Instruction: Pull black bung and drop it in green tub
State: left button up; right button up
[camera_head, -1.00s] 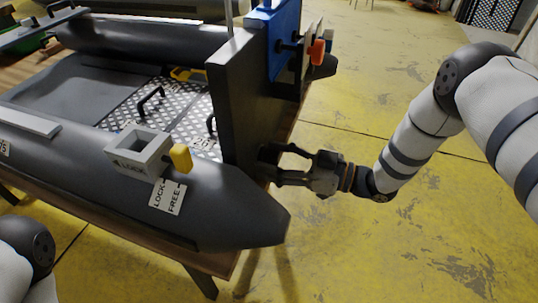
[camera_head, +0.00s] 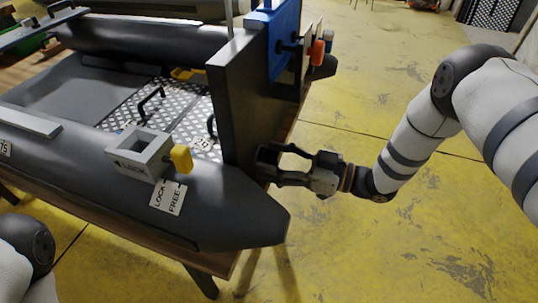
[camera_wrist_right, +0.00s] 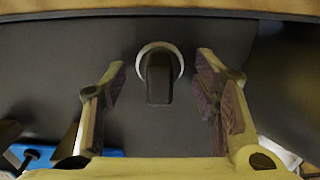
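The black bung (camera_wrist_right: 159,78) shows in the right wrist view as a dark block in a pale ring, set in the dark face of the boat's transom (camera_head: 238,105). My right gripper (camera_head: 268,165) is open at the transom's outer face, low down. In the right wrist view its fingers (camera_wrist_right: 161,75) stand on either side of the bung, with visible gaps. The bung is hidden in the head view. A green object (camera_head: 22,46), perhaps the green tub, shows partly at the far left. My left gripper is out of view.
The grey inflatable boat (camera_head: 215,205) rests on a wooden stand. A lock box with a yellow knob (camera_head: 181,158) sits on the near tube. A blue panel with an orange knob (camera_head: 317,52) stands at the transom. The yellow floor (camera_head: 400,240) to the right is clear.

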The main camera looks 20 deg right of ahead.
aim_at(279, 160)
grip_shut()
jog(key=shift+p+v, duration=0.6)
jog(key=shift+v, duration=2.4)
